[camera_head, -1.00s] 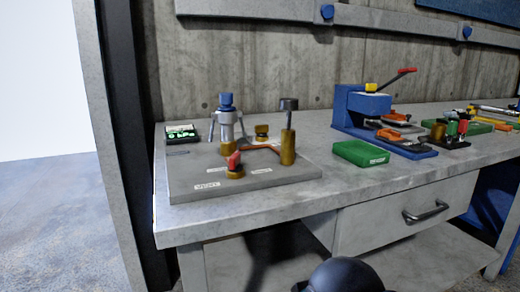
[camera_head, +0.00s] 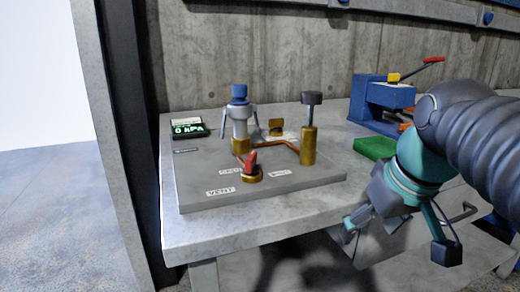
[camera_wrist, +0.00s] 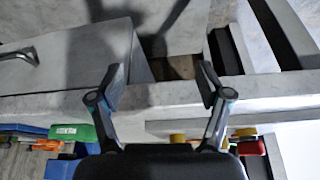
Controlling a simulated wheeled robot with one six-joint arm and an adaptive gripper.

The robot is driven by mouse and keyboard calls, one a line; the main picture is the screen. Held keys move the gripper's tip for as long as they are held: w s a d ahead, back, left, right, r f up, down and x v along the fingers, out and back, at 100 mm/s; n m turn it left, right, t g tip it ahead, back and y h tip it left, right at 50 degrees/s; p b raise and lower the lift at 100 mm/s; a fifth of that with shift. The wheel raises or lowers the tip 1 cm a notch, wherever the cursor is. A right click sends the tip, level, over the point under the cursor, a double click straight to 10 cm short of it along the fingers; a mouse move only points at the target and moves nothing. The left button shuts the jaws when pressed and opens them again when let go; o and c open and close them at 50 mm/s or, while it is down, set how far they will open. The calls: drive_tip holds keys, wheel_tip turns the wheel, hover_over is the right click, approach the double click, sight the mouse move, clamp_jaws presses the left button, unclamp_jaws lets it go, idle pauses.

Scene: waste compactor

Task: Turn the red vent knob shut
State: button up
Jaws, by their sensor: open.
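The red vent knob (camera_head: 250,162) sits on a brass base on the grey plate (camera_head: 225,200), behind the label reading VENT, in the head view. Its handle stands up, slightly tilted. My gripper (camera_head: 395,240) is open and empty in front of the bench, to the right of the knob and apart from it. In the wrist view my gripper's two fingers (camera_wrist: 162,85) are spread over the bench's front edge. A red part at lower right in the wrist view (camera_wrist: 250,147) may be the knob; I cannot tell for sure.
A green box (camera_head: 375,148) and blue press (camera_head: 380,105) stand to the right. A drawer handle (camera_wrist: 20,56) juts out below the bench top.

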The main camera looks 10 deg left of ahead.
drive_tip(key=w+a+r+n+g+y, duration=0.1)
drive_tip(key=w+a+r+n, duration=0.25)
drive_tip(key=r, duration=0.25)
drive_tip(key=w+a+r+n+g+y, duration=0.1)
drive_tip(key=w+a+r+n, duration=0.1)
drive_tip(key=a+r, duration=0.35)
drive_tip(key=n+g+p, duration=0.2)
drive_tip(key=n, duration=0.5)
approach(252, 156)
drive_tip(key=b+x, duration=0.8)
drive_tip(key=x, duration=0.1)
drive_tip(key=shift+f, duration=0.2)
drive_tip(key=shift+y, duration=0.3)
drive_tip(key=c, duration=1.2)
drive_tip(key=shift+o, duration=0.2)
